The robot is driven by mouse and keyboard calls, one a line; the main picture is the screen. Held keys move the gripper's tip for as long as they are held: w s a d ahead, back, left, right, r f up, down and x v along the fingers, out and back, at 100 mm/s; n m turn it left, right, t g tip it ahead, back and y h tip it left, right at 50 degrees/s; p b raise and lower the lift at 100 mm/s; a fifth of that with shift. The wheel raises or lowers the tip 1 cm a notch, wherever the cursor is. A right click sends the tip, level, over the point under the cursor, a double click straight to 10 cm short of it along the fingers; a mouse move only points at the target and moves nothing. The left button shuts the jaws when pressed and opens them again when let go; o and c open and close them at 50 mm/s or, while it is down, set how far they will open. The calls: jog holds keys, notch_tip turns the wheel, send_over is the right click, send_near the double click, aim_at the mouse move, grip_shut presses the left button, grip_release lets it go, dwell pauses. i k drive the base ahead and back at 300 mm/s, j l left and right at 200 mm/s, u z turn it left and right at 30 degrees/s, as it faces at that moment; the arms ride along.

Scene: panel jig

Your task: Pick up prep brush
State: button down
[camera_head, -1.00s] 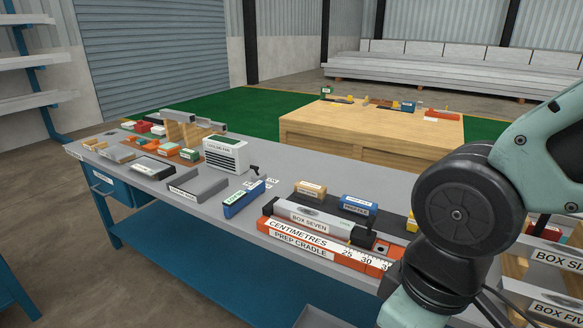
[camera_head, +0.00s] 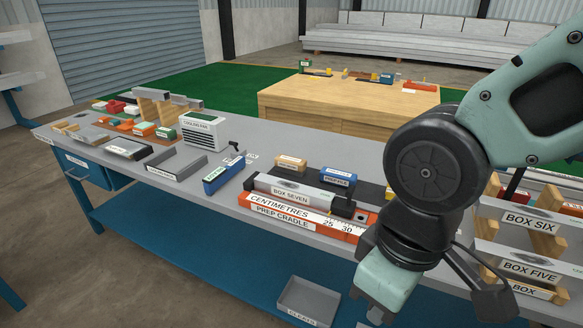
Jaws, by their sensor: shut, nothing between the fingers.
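I cannot make out a thing that is surely the prep brush. The orange prep cradle (camera_head: 283,221), with its centimetre scale, lies along the front edge of the bench. Behind it is a grey piece labelled BOX SEVEN (camera_head: 292,194), with a black block (camera_head: 343,206) at its right end. My gripper (camera_head: 376,316) points down at the bottom edge, in front of the bench and right of a low grey tray. It looks shut and empty; its tips are partly cut off. My arm hides part of the bench's right side.
Labelled box racks (camera_head: 529,268) stand at right. A grey tray (camera_head: 308,301) sits low in front. A wooden table (camera_head: 345,103) stands behind.

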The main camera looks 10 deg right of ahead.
aim_at(292, 165)
jog(key=i+j+z, duration=0.2)
jog(key=i+j, duration=0.2)
jog(key=j, duration=0.2)
jog(key=i+j+z, duration=0.1)
jog(key=i+j, duration=0.25)
jog(key=j, duration=0.3)
jog(key=i+j+z, duration=0.25)
jog(key=j, duration=0.4)
jog(key=i+j+z, duration=0.1)
jog(key=i+j, duration=0.15)
jog(key=i+j+z, duration=0.1)
jog(key=j, duration=0.4)
